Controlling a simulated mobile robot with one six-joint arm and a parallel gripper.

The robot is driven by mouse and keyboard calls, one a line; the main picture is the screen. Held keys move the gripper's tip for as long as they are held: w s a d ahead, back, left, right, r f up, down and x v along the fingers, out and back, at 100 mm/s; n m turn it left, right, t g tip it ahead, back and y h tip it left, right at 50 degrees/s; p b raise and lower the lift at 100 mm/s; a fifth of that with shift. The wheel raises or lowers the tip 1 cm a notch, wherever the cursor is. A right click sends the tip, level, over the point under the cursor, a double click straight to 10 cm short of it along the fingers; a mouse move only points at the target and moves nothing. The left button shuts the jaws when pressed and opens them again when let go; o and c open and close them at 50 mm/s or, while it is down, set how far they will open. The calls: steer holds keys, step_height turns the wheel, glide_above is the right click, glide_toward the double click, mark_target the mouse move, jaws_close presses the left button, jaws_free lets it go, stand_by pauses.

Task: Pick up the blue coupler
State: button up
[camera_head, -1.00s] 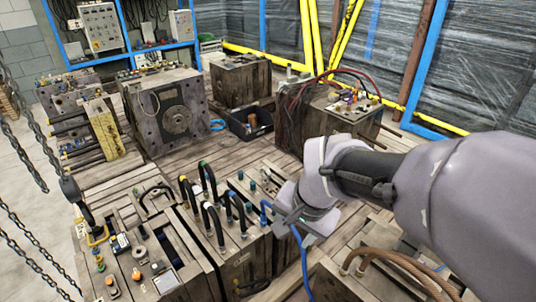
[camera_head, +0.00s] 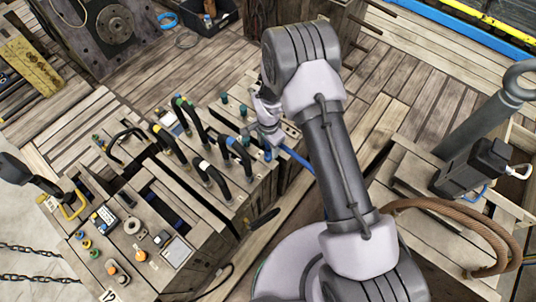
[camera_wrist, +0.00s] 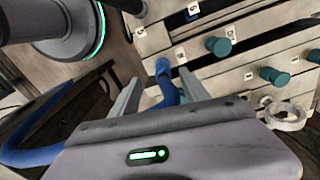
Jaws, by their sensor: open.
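The blue coupler (camera_wrist: 163,68) stands at the edge of a wooden mould block, with a blue hose running from it. In the head view the coupler (camera_head: 267,153) shows small, just below my gripper (camera_head: 268,132). In the wrist view my gripper (camera_wrist: 162,88) is open, with one finger on each side of the blue coupler and its hose. I cannot tell whether either finger touches it. My gripper's body hides the lower part of the hose in the wrist view.
Teal couplers (camera_wrist: 217,45) stand on the block beside the blue one. Black looped hoses (camera_head: 192,125) rise from the block to the left. A brown hose (camera_head: 460,215) curves at right. A white ring (camera_wrist: 287,116) lies on the block close to my gripper.

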steer(key=f+b, duration=0.1)
steer(key=f, duration=0.1)
steer(key=f+b, duration=0.1)
steer(key=f, duration=0.3)
steer(key=shift+w+a+b, duration=0.15)
steer(key=shift+w+b, duration=0.1)
steer(key=shift+b, duration=0.15)
steer(key=shift+r, duration=0.1)
jaws_close()
